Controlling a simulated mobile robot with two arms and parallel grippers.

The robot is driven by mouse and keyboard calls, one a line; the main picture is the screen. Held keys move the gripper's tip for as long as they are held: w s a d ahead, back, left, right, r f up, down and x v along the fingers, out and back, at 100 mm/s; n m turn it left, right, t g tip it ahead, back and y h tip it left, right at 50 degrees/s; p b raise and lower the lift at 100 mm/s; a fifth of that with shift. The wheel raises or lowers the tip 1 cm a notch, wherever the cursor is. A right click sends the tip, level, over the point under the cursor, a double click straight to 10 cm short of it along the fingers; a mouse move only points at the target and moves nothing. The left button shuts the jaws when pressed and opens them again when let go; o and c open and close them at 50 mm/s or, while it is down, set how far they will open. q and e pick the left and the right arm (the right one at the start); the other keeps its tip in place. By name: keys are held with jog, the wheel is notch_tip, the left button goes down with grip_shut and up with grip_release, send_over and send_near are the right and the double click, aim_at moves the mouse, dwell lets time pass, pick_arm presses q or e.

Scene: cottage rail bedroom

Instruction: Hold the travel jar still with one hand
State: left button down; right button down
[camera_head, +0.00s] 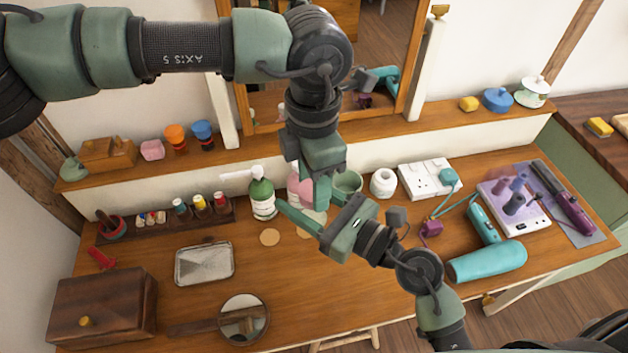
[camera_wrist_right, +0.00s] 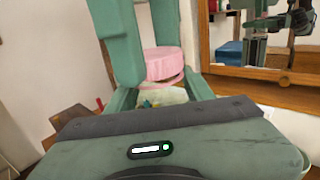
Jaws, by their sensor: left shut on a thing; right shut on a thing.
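The travel jar has a pale, translucent body (camera_wrist_right: 160,97) and a pink lid (camera_wrist_right: 165,64). In the head view the pink lid (camera_head: 299,188) shows beside the left fingers, and the body (camera_head: 316,217) is mostly hidden. My left gripper (camera_head: 310,188) reaches down from above and is shut on the pink lid. My right gripper (camera_head: 306,207) comes in low from the right and is shut on the jar body, one finger on each side. The lid sits right above the body; I cannot tell whether it is still screwed on.
A green pump bottle (camera_head: 262,196) stands close left of the jar, and a mint cup (camera_head: 347,183) and white pot (camera_head: 383,183) stand close right. A metal tray (camera_head: 204,264), round mirror (camera_head: 243,318) and teal hair dryer (camera_head: 488,262) lie on the table. The front middle is fairly clear.

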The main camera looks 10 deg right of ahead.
pick_arm(q)
jog(key=n, duration=0.7)
jog(key=shift+w+a+r+n, duration=0.1)
jog(key=shift+w+r+n, duration=0.1)
jog(key=shift+w+n, duration=0.2)
pick_arm(e)
jog(key=shift+s+a+y, duration=0.25)
jog(key=shift+a+y, duration=0.05)
pick_arm(q)
jog(key=n, duration=0.4)
jog(key=shift+s+a+n, duration=0.1)
jog(key=shift+a+n, duration=0.05)
jog(key=shift+n, duration=0.15)
jog(key=n, duration=0.4)
jog(key=shift+a+n, duration=0.15)
jog(key=shift+n, duration=0.25)
pick_arm(e)
jog(key=shift+d, duration=0.1)
pick_arm(q)
jog(key=shift+s, duration=0.15)
pick_arm(e)
jog(key=shift+w+d, duration=0.1)
jog(key=shift+w, duration=0.05)
pick_arm(q)
jog(key=shift+r, duration=0.5)
pick_arm(e)
jog(key=shift+f, duration=0.1)
pick_arm(q)
jog(key=shift+s+r, duration=0.15)
jog(key=shift+r, duration=0.4)
